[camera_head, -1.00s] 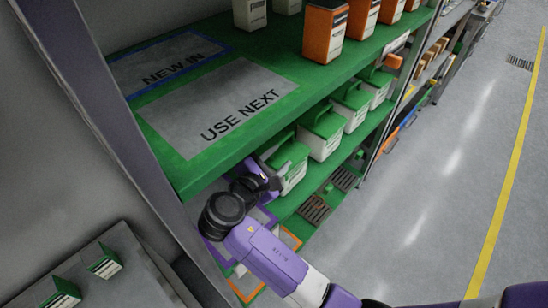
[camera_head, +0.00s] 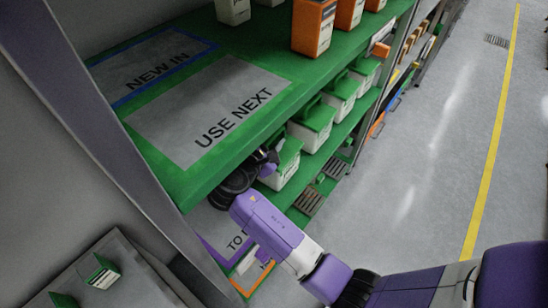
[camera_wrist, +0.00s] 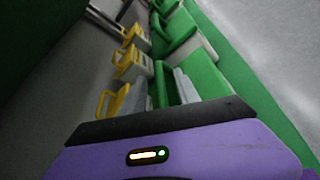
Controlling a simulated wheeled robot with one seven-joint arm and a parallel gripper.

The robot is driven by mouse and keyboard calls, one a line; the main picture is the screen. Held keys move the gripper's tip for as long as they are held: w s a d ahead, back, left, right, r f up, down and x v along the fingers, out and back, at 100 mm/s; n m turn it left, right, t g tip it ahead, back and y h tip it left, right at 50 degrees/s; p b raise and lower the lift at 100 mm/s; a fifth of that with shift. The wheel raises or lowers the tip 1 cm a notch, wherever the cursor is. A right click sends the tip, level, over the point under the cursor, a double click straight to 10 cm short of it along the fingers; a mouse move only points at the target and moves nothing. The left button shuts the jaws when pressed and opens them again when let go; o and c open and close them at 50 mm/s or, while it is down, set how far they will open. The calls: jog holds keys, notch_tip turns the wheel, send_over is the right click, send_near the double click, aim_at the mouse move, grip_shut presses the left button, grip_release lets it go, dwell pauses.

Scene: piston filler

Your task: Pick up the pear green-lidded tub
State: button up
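Several white tubs with green lids and handles stand in a row on the green lower shelf (camera_head: 325,160). The nearest green-lidded tub (camera_head: 286,166) is at the row's near end; I cannot tell which tub is the pear green one. My gripper (camera_head: 268,164) is at the near side of this tub, partly hidden by the upper shelf and my wrist. In the wrist view a green lid (camera_wrist: 204,78) is close ahead of the gripper body.
The upper shelf (camera_head: 170,180), marked "USE NEXT" and "NEW IN", overhangs my wrist and carries orange-and-white containers (camera_head: 312,28). Yellow-handled tubs (camera_wrist: 130,62) stand left of the green row in the wrist view. The grey floor (camera_head: 420,150) at right is clear.

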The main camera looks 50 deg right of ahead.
jog(key=shift+w+d+f, duration=0.1)
jog(key=shift+d+f, duration=0.05)
jog(key=shift+d, duration=0.25)
jog(key=shift+c, duration=0.2)
grip_shut()
dwell(0.9)
